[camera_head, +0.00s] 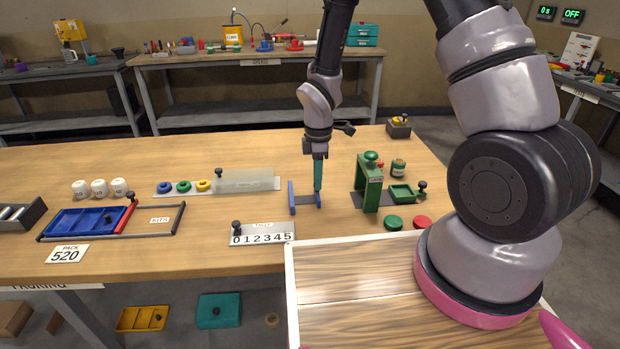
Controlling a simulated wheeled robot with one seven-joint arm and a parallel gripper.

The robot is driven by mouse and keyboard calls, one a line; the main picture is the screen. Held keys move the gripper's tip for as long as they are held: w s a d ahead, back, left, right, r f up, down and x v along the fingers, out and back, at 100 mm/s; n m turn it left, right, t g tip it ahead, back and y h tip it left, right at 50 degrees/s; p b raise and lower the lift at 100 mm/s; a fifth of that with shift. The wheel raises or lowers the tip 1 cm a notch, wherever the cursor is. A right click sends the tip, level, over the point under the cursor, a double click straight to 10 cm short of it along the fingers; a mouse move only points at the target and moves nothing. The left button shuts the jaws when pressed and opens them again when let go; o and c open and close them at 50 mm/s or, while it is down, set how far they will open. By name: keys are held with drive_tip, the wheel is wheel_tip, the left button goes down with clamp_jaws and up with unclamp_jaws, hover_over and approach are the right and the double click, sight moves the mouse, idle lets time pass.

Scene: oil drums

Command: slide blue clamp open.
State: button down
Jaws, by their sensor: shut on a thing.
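The blue clamp (292,199) is a small fixture on the wooden table, with two upright blue jaws and a dark base between them. A gap shows between the left and right jaws. My gripper (318,189) points straight down from above, its teal fingers shut on the right blue jaw of the clamp. The fingers hide most of that jaw, so the exact grip is hard to see.
A green press-like fixture (371,183) stands close to the right of my gripper. A digit plate (262,233) lies in front. A rail with coloured rings and a clear cover (243,181) is to the left. Bare tabletop (270,150) lies behind.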

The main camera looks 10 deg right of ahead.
drive_tip(key=shift+d, duration=0.2)
drive_tip(key=c, duration=0.7)
unclamp_jaws()
wheel_tip(320, 180, up, 11)
